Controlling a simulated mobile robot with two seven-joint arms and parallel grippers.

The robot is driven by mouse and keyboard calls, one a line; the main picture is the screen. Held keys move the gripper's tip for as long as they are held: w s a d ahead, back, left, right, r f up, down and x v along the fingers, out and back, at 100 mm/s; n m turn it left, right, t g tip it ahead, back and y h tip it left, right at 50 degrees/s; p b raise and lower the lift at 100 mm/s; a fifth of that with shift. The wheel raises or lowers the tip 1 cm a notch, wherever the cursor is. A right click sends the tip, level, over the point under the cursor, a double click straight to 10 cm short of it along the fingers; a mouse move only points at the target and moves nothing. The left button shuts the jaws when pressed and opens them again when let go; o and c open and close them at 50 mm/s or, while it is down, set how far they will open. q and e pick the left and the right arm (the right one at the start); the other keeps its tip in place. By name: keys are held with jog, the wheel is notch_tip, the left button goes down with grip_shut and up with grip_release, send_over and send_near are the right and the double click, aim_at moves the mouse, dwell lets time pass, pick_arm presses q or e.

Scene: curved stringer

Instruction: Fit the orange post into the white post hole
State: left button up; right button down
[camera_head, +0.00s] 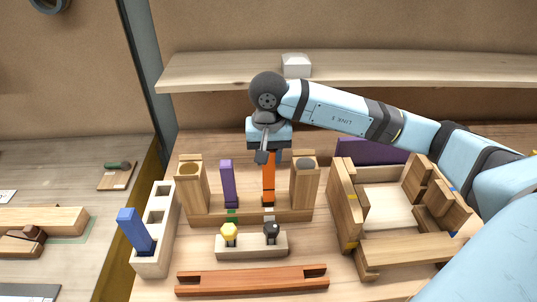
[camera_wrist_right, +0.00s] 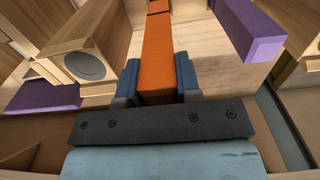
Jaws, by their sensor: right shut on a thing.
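The orange post (camera_head: 268,183) is upright, with its lower end at the white mark (camera_head: 268,218) on the wooden base (camera_head: 250,215). I cannot tell whether that end is inside the hole or just above it; the hole itself is hidden. My right gripper (camera_head: 266,150) is above the post and shut on its upper part. In the right wrist view the orange post (camera_wrist_right: 157,45) runs away between the two blue-grey fingers of the right gripper (camera_wrist_right: 157,85). My left gripper is not in view.
A purple post (camera_head: 228,184) stands left at a green mark. Tall wooden blocks flank both posts (camera_head: 191,185) (camera_head: 304,185). In front are a holder with yellow and black knobs (camera_head: 251,246) and a reddish bar (camera_head: 250,281). A wooden box frame (camera_head: 345,205) stands right.

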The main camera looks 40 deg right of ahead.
aim_at(268, 169)
pick_arm(q)
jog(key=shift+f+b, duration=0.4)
jog(key=shift+b, duration=0.05)
dwell(0.4)
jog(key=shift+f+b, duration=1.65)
pick_arm(e)
jog(key=shift+f, duration=1.6)
jog(key=shift+f+b, duration=0.55)
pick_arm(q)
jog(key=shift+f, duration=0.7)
pick_arm(e)
jog(key=c, duration=0.7)
grip_release()
jog(key=shift+c, duration=0.2)
notch_tip(268, 169, up, 13)
jog(key=shift+f, duration=0.2)
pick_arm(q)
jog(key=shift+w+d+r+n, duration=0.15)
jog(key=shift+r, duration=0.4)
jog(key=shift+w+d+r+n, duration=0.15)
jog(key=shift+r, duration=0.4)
pick_arm(e)
jog(key=shift+r, duration=0.75)
